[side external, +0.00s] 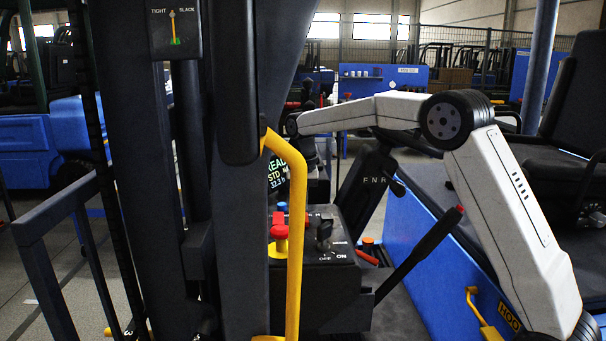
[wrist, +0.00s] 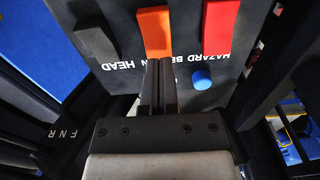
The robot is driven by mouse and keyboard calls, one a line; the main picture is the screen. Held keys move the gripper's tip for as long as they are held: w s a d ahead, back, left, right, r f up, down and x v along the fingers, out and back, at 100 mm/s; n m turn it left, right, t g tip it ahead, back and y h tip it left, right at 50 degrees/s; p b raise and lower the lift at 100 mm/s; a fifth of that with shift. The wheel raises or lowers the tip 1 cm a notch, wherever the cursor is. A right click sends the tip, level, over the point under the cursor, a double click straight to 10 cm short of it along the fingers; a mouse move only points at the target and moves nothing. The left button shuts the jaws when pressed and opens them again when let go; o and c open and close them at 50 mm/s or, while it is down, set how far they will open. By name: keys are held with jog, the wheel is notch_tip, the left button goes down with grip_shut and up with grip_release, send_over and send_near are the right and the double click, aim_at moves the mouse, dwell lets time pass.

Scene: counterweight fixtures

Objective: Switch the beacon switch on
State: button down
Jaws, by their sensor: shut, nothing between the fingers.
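The beacon switch (wrist: 155,32) is an orange rocker on a dark panel at the top of the wrist view. The label by it is partly covered by my fingers; "BE" and "N" show. My gripper (wrist: 158,64) is shut and empty, its two fingers side by side with tips at the switch's near end. I cannot tell whether they touch it, or which way the rocker is set. In the side view the mast and yellow rail hide the switch, and my fingers are not clear there.
A black switch (wrist: 96,40) marked HEAD and a red switch (wrist: 220,25) marked HAZARD flank the beacon switch. A blue button (wrist: 201,79) is close on the right. The yellow rail (side external: 294,230), dark mast (side external: 232,200) and a lever (side external: 420,250) crowd the cab.

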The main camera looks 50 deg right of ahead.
jog(key=shift+f, duration=0.45)
jog(key=shift+d+f, duration=0.1)
jog(key=shift+f, duration=0.1)
jog(key=shift+r, duration=0.1)
dwell(0.4)
jog(key=shift+s+a+r, duration=0.3)
jog(key=shift+s+a, duration=0.15)
jog(key=shift+a, duration=0.1)
jog(key=shift+r, duration=0.15)
